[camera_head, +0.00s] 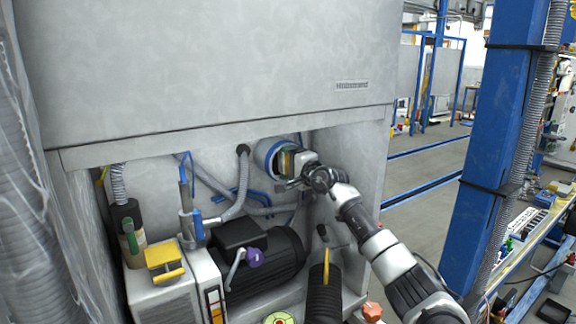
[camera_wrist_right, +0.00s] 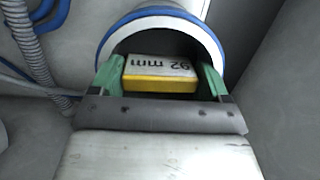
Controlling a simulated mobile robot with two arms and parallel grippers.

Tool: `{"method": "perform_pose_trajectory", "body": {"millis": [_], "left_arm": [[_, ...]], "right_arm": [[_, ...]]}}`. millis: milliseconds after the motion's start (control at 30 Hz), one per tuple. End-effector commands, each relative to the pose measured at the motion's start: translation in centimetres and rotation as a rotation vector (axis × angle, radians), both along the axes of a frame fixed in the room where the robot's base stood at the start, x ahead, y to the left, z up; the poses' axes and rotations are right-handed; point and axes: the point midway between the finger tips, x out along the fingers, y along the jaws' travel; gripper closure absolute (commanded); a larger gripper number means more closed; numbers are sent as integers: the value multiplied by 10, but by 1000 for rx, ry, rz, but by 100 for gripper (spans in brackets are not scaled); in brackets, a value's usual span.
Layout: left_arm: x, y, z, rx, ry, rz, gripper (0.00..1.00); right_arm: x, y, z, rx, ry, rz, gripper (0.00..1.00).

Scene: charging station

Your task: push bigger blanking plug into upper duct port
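The upper duct port (camera_head: 266,152) is a round white opening with a blue ring in the back wall of the cabinet bay. It also shows in the right wrist view (camera_wrist_right: 160,13), with a dark inside. My right gripper (camera_head: 288,161) is at the mouth of this port. In the right wrist view its green fingers (camera_wrist_right: 162,80) stand on both sides of the bigger blanking plug (camera_wrist_right: 160,73), a grey and yellow block marked "92 mm". The fingers appear closed on its sides. The plug's far part is hidden, so its depth in the port cannot be told. My left gripper is not in view.
Below the port sit a black motor (camera_head: 275,262) with a purple knob (camera_head: 253,257) and a ribbed black duct (camera_head: 323,290). Grey hoses (camera_head: 240,190) run left of the port. The cabinet's side wall (camera_head: 350,170) is close on the right.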

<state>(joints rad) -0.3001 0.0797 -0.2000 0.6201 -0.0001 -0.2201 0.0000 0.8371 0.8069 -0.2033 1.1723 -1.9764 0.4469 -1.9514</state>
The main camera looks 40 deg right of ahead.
Motion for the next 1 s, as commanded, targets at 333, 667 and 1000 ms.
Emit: {"method": "perform_pose_trajectory", "body": {"millis": [333, 667, 1000], "left_arm": [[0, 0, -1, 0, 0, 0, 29], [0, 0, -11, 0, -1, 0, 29], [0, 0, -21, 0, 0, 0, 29]], "right_arm": [[-12, -2, -2, -2, 4, -2, 4], [-66, -2, -6, -7, 9, -2, 0], [-103, -1, -3, -1, 3, -1, 0]]}}
